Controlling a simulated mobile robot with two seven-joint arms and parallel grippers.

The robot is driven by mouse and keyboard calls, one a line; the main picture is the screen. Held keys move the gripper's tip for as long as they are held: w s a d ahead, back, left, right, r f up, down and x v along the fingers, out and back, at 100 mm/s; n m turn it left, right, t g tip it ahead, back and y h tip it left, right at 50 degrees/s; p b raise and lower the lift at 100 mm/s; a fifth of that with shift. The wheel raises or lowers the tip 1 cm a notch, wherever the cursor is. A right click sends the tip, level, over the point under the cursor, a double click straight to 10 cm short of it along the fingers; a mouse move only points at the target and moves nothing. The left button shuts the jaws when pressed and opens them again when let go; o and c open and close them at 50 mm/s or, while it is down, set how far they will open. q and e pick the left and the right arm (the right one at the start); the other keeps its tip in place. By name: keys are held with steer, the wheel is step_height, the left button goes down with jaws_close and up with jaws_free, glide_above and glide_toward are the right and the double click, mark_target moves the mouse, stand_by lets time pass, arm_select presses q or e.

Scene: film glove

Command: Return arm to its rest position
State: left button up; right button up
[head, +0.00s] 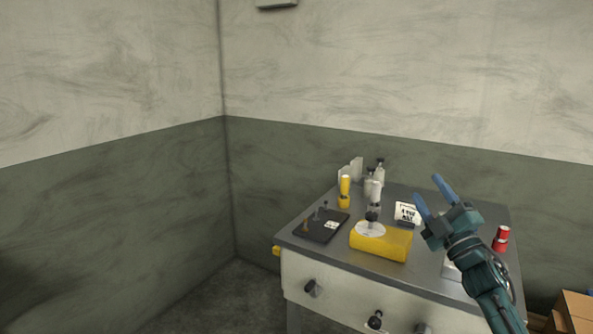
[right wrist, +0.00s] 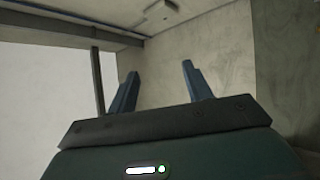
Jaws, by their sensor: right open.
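My right gripper (head: 430,196) is raised in front of the right part of the grey-topped table (head: 293,238) in the head view. Its two blue fingers are spread and point up and to the left, with nothing between them. In the right wrist view the same open fingers (right wrist: 158,82) show against the wall and ceiling, empty. My right arm comes in from the lower right and hides part of the table. My left gripper is not in view.
On the table are a yellow-based device (head: 380,243), a dark tray (head: 318,226), a yellow bottle (head: 344,191), a small sign (head: 407,213) and a red can (head: 501,239). A cardboard box (head: 576,312) stands at the lower right. The floor left of the table is clear.

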steer(key=w+d+f+m+g+h, duration=0.3)
steer(key=d+f+m+g+h, duration=0.55)
steer(key=m, duration=0.75)
steer(key=s+a+f+t, duration=0.25)
steer(key=a+f, duration=0.25)
steer(key=f, duration=0.4)
steer(key=s+a+f+n+g+y, duration=0.1)
steer(key=s+a+f+g+y, duration=0.1)
steer(key=s+a+f, duration=0.6)
steer(key=s+a+f+g, duration=0.1)
steer(key=s+a+f, duration=0.2)
steer(key=s, duration=0.6)
steer(key=s+a+f+g+y, duration=0.1)
steer(key=s+a+f, duration=0.2)
steer(key=s, duration=0.7)
steer(key=s+a+f+g+y, duration=0.1)
steer(key=s+f, duration=0.4)
steer(key=s, duration=0.5)
steer(key=a+g, duration=0.1)
steer(key=a, duration=0.1)
steer(key=shift+a+f, duration=0.3)
steer(key=shift+a, duration=0.05)
steer(key=shift+y, duration=0.25)
